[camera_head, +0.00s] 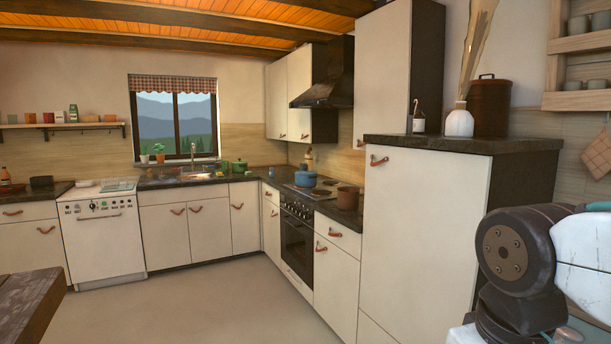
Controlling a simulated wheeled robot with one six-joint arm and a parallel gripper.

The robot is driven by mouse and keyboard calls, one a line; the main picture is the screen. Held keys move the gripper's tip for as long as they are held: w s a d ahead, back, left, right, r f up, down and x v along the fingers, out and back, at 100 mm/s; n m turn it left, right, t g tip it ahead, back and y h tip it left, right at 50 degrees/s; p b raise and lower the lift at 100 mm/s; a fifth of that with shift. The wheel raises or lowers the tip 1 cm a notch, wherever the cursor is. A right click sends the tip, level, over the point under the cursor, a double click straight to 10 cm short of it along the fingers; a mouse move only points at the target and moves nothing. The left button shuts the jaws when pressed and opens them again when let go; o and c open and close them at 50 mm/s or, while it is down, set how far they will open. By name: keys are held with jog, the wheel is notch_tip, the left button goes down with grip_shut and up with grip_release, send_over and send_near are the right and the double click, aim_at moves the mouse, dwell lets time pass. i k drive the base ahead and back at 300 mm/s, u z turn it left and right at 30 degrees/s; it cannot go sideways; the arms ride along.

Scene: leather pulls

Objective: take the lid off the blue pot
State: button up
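The blue pot (305,180) stands on the stove top in the right-hand run of counters, across the room. Its top looks covered by a lid with a small knob (304,168), though it is small at this distance. My arm shows at the lower right edge of the picture, with a dark round joint and white parts. My gripper is not in view.
A brown pot (348,197) stands right of the blue pot, nearer me. A green pot (239,166) is on the back counter. A tall cabinet (424,237) stands between my arm and the stove. A dark table (30,310) is at the lower left. The middle floor (200,310) is clear.

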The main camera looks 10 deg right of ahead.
aim_at(306, 170)
jog(key=u, duration=0.35)
jog(key=i, duration=1.6)
jog(key=u, duration=0.5)
jog(key=i, duration=3.85)
jog(key=z, duration=0.7)
jog(key=i, duration=1.7)
jog(key=z, duration=1.65)
jog(key=i, duration=1.05)
jog(key=z, duration=0.45)
